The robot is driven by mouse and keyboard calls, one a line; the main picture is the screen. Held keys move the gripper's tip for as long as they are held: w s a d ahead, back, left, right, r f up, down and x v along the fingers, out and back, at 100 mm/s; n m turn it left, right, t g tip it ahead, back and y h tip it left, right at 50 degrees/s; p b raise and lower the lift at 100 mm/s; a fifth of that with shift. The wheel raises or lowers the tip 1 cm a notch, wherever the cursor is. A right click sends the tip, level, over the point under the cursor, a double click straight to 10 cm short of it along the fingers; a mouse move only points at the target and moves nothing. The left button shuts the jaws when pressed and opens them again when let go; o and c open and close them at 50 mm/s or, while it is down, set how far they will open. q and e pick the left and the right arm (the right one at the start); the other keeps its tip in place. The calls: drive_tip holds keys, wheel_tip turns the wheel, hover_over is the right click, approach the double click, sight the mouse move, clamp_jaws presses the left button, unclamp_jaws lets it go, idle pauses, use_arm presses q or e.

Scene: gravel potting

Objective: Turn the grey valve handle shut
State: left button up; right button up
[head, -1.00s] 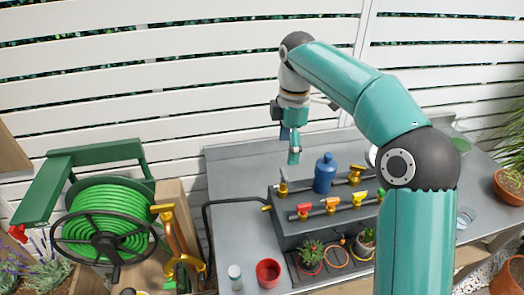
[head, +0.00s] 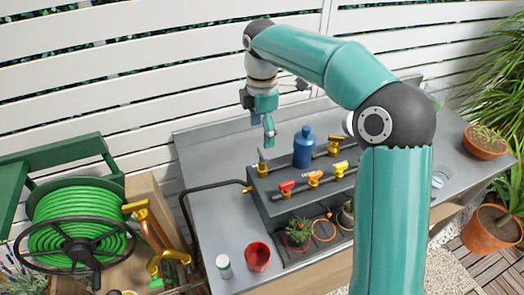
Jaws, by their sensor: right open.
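The grey valve handle (head: 262,157) shows small at the back left corner of the dark manifold box (head: 270,208), on a brass valve body (head: 262,171). The handle looks upright, but its exact angle is too small to tell. My right gripper (head: 269,138) hangs just above the handle, fingers pointing down. It is open, and I cannot tell whether it touches the handle. My left gripper is not in view.
A blue bottle (head: 304,147) stands close right of the valve. Red, orange and yellow handles (head: 314,178) line the front pipe. A red pot (head: 257,257) and a white jar (head: 224,266) stand at the bench front. A green hose reel (head: 75,232) is at left.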

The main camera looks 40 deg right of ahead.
sight(262, 151)
wheel_tip(262, 151, down, 7)
drive_tip(key=shift+r, duration=0.1)
idle(0.3)
drive_tip(key=c, duration=1.2)
drive_tip(key=shift+o, duration=0.2)
